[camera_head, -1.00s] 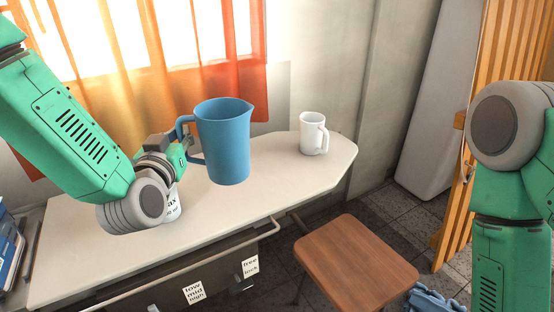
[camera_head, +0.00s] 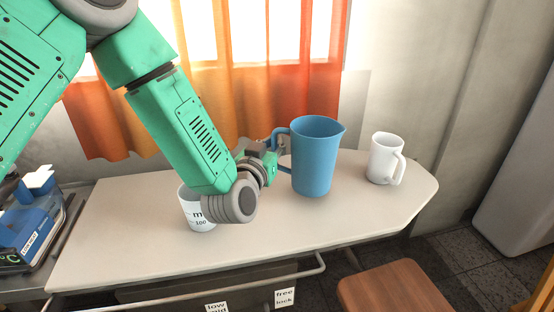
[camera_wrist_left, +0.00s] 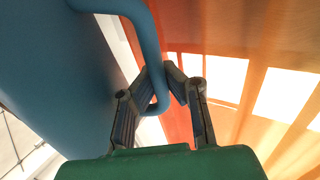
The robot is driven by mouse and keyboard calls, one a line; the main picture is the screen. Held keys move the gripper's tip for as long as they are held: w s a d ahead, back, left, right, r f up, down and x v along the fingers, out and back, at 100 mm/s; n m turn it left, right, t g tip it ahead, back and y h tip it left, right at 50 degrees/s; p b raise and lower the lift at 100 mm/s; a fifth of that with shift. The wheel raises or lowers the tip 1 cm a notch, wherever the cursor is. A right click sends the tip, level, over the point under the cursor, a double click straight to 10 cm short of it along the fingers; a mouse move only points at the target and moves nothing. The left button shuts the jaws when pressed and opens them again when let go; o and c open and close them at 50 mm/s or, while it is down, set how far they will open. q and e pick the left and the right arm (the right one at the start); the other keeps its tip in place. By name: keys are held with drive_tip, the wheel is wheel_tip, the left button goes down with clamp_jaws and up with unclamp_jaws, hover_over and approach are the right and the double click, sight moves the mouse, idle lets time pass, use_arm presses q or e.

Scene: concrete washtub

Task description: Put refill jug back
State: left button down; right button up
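The blue refill jug (camera_head: 316,160) is upright over the pale ironing-board-shaped table (camera_head: 130,240), left of a white mug. I cannot tell whether its base touches the top. My left gripper (camera_head: 278,146) is at the jug's handle, on its left side. In the left wrist view, the two fingers (camera_wrist_left: 160,85) are closed around the blue handle (camera_wrist_left: 150,40), with the jug body (camera_wrist_left: 50,70) to the left. My right gripper is out of view.
The white mug (camera_head: 382,158) stands to the right of the jug. A white printed cup (camera_head: 194,212) stands behind my left wrist, partly hidden. A blue device (camera_head: 35,225) sits at far left. Orange curtains (camera_head: 230,90) hang behind. A brown stool (camera_head: 395,290) is in front.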

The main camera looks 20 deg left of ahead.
use_arm(q)
wheel_tip(320, 180, down, 3)
drive_tip(key=shift+a+f+b, duration=0.1)
drive_tip(key=shift+f+b, duration=0.05)
drive_tip(key=shift+b, duration=0.4)
drive_tip(key=c, duration=1.7)
unclamp_jaws()
drive_tip(key=shift+f, duration=0.1)
drive_tip(key=s+p, duration=0.2)
drive_tip(key=s, duration=1)
